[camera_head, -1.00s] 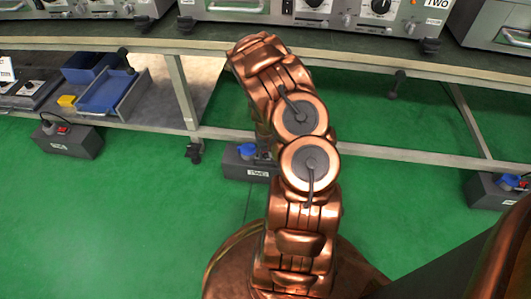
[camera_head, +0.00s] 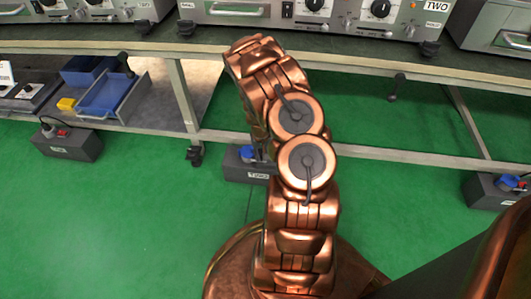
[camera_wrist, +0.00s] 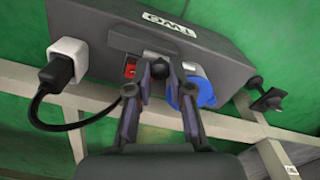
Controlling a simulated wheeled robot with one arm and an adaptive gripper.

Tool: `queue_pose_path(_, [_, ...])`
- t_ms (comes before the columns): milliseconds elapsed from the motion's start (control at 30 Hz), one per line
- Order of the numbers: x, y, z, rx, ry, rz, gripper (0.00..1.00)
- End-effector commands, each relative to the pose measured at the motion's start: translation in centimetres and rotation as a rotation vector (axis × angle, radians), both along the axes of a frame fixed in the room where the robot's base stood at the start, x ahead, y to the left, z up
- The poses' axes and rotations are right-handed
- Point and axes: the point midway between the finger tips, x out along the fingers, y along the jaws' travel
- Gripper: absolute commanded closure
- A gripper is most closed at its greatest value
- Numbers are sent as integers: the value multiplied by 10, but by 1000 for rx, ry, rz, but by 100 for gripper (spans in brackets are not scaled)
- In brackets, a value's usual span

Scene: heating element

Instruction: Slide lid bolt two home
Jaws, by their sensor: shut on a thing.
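The dark box labelled TWO (camera_head: 247,174) sits on the green floor under the bench in the head view. It fills the upper part of the wrist view (camera_wrist: 225,50), its label upside down. A small black round knob, seemingly the knob of lid bolt two (camera_wrist: 157,72), stands at the box's near side. My gripper (camera_wrist: 158,74) is shut on this knob, one finger on each side. The bolt's shaft and its seat are hidden by the knob and fingers. In the head view my arm covers most of the gripper.
Beside the knob are a red switch (camera_wrist: 130,68) and a blue round socket cover (camera_wrist: 198,92). The bench rail (camera_head: 365,153) runs close behind the box. Green floor (camera_head: 130,220) is clear at left.

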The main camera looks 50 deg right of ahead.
Motion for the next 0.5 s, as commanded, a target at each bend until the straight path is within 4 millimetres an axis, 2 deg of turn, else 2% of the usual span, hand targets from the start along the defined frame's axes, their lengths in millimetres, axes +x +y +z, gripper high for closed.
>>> queue_pose_path(133, [8,10,1,0,-1,4,100])
queue_pose_path(400, [5,7,-1,1,-1,-6,100])
queue_pose_path(433, [5,7,-1,1,-1,-7,78])
queue_pose_path(500, [4,6,-1,1,-1,-8,70])
